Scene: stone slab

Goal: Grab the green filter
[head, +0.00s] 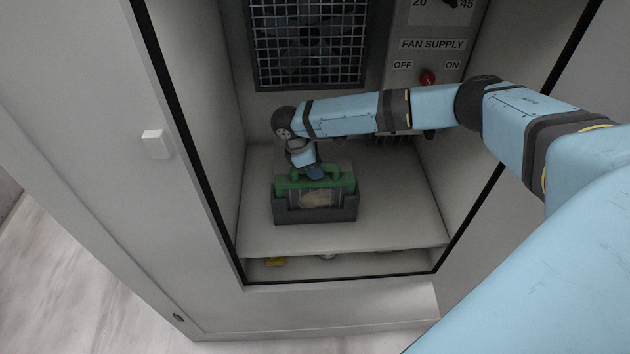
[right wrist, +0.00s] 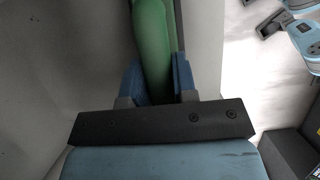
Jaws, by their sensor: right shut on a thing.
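The green filter (head: 290,183) sits in a dark grey holder (head: 315,215) on the cabinet's shelf. It has a green top frame with a handle and a see-through front with something pale behind it. My right gripper (head: 315,172) reaches down onto the filter's top from above. In the right wrist view, the blue fingers of my right gripper (right wrist: 157,80) are shut on the green handle (right wrist: 154,40), one finger on each side. The contact itself is partly hidden in the head view. My left gripper is not in view.
The cabinet is open at the front, with side walls close by. A fan grille (head: 310,40) is at the back. A panel reading FAN SUPPLY has a red switch (head: 428,77). Shelf room (head: 400,210) is free right of the holder. Small items lie below the shelf.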

